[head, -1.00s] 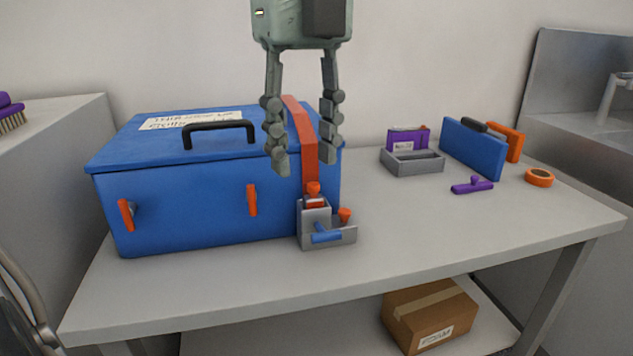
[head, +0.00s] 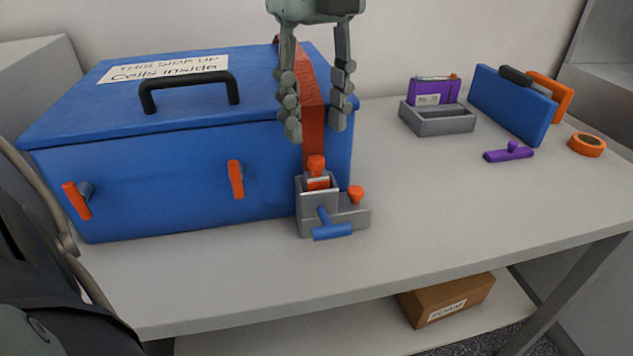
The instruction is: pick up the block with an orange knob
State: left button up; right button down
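A grey holder (head: 307,221) stands on the table in front of the blue box. A small block (head: 317,184) with an orange knob (head: 316,165) on top sits in its taller compartment; the block's lower part is hidden by the walls. A second orange knob (head: 355,194) sticks up from the holder's lower right part, and a blue T-shaped handle (head: 331,231) is on its front. My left gripper (head: 315,126) points down, open and empty, its fingertips above the first knob in the picture. I cannot tell its depth exactly. My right gripper is not in view.
The large blue box (head: 165,175), with a black handle (head: 189,92) and an orange-red strap (head: 312,110), stands close behind the holder. To the right are a grey tray (head: 440,123), a blue case (head: 508,105), a purple piece (head: 508,154) and an orange ring (head: 587,145). The table's front is clear.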

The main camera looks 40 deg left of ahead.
aim_at(317, 158)
pick_arm(q)
jog(key=shift+f, duration=3.2)
grip_shut()
